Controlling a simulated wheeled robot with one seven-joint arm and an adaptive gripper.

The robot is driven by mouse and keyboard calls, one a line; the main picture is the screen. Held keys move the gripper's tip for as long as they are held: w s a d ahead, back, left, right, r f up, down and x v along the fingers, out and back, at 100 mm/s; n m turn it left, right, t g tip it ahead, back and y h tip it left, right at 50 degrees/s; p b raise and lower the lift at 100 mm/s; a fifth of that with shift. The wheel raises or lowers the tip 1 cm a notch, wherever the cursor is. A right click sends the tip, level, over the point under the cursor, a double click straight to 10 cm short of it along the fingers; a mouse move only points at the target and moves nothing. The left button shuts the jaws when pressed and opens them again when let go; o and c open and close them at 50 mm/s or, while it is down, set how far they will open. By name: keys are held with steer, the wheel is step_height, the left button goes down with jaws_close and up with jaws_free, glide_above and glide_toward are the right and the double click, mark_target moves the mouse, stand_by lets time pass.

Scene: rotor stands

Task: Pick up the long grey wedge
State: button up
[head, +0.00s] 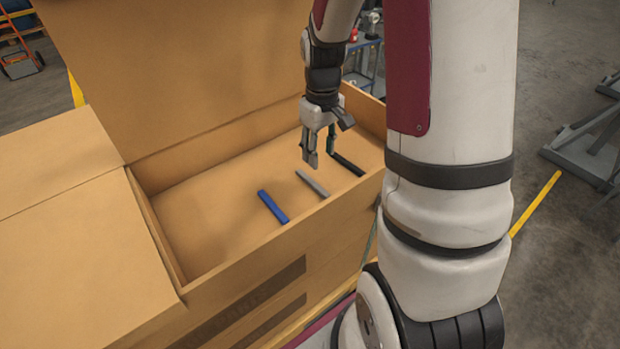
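A long grey wedge (313,184) lies flat on the floor of an open wooden box compartment (190,205), between two other bars. My gripper (321,157) hangs downward over the compartment, just above and behind the grey wedge in the picture. Its fingers are apart with nothing seen between them. The gripper looks clear of the wedge, though the exact height is hard to judge. The front end of the wedge lies close to the box's front wall.
A blue bar (272,206) lies left of the grey wedge and a black bar (347,164) lies right of it. The box's raised lid (180,70) stands behind. A closed section (60,200) is at left. The compartment's left part is clear.

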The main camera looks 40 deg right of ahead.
mark_target(318, 186)
step_height(318, 186, down, 11)
steer(key=shift+a+p, duration=0.15)
steer(key=shift+p, duration=0.55)
jaws_close()
